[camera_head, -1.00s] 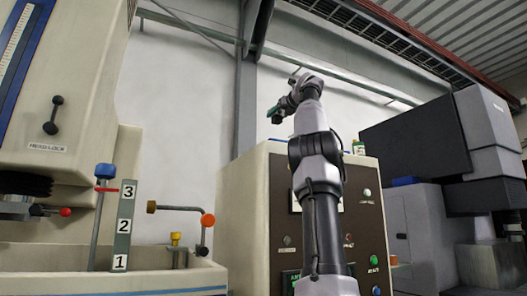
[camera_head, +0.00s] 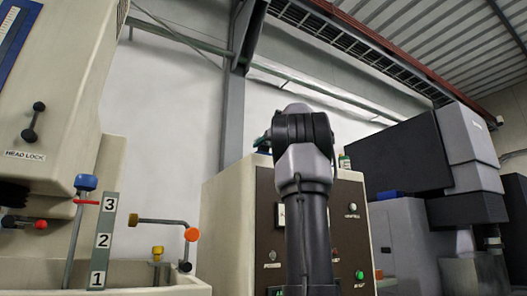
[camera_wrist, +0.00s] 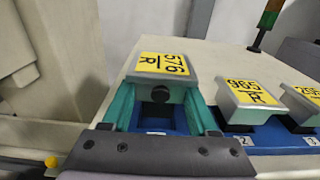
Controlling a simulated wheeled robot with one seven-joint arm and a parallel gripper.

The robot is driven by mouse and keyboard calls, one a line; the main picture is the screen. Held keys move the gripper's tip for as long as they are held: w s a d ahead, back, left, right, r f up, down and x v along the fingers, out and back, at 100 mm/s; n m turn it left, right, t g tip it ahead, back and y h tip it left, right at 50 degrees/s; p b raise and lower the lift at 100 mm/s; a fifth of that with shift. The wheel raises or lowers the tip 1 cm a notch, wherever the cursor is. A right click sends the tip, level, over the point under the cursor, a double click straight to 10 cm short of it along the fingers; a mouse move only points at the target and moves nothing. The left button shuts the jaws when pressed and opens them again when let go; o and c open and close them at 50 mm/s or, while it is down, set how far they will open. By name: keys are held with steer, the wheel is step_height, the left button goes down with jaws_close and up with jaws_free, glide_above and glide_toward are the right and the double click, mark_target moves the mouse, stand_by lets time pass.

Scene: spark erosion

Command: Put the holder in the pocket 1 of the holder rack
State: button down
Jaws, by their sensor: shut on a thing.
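My gripper (camera_wrist: 160,98) has two teal fingers, shut on the sides of a grey holder (camera_wrist: 135,66) with a yellow label reading 576 R. The blue holder rack (camera_wrist: 284,137) lies below and right of it in the wrist view. The held holder is at the rack's left end, left of the pocket marked 2. I cannot tell whether it touches the rack there; a white tag under it is mostly hidden. In the head view a bit of teal gripper (camera_head: 262,144) shows left of my arm, which hides the rest.
A holder labelled 965 (camera_wrist: 253,95) sits at pocket 2, and another (camera_wrist: 305,93) at the place marked 3. A beige cabinet (camera_head: 228,228) stands behind my arm. A signal lamp (camera_wrist: 265,22) rises at the back. A machine with a numbered post (camera_head: 104,240) stands left.

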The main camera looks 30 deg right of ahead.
steer(key=shift+f, duration=1)
steer(key=shift+f, duration=0.15)
steer(key=shift+c, duration=0.8)
jaws_free()
steer(key=shift+s+r, duration=0.15)
steer(key=shift+r, duration=0.05)
steer(key=s, duration=1.1)
steer(key=shift+s+a+r, duration=0.3)
steer(key=shift+s+a, duration=0.05)
steer(key=shift+s, duration=0.05)
